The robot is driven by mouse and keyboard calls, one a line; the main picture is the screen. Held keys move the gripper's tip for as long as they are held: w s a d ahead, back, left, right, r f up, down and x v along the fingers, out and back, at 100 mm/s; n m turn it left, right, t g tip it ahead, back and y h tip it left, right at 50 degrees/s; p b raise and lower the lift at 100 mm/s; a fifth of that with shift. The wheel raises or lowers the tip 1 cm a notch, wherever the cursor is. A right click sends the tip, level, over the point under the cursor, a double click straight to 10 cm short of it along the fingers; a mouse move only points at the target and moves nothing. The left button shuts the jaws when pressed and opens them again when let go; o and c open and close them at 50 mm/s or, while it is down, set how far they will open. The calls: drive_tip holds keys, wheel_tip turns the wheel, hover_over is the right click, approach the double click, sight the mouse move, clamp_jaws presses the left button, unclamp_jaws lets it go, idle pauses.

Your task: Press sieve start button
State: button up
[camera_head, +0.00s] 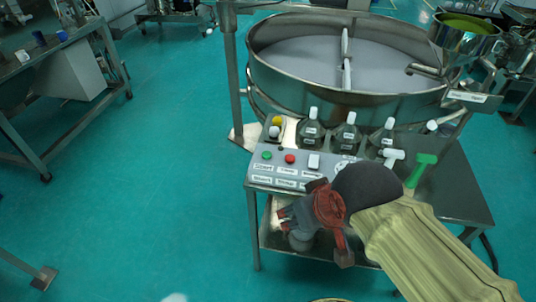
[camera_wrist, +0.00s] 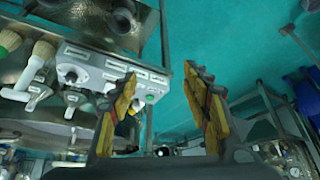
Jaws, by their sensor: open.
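The grey control panel (camera_head: 300,172) sits on the front edge of the metal table. Its green button (camera_head: 267,155), above a label that seems to read Start, is at the left end. The panel (camera_wrist: 112,70) also shows in the wrist view, with the green button (camera_wrist: 150,97) near the left finger. My gripper (camera_head: 283,212) is open and empty, in front of and below the panel in the head view, apart from the green button. My gripper's fingers (camera_wrist: 160,74) are spread in the wrist view.
The large round sieve (camera_head: 345,100) stands behind the panel.

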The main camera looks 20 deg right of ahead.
drive_tip(key=shift+c, duration=0.8)
clamp_jaws()
idle(1.3)
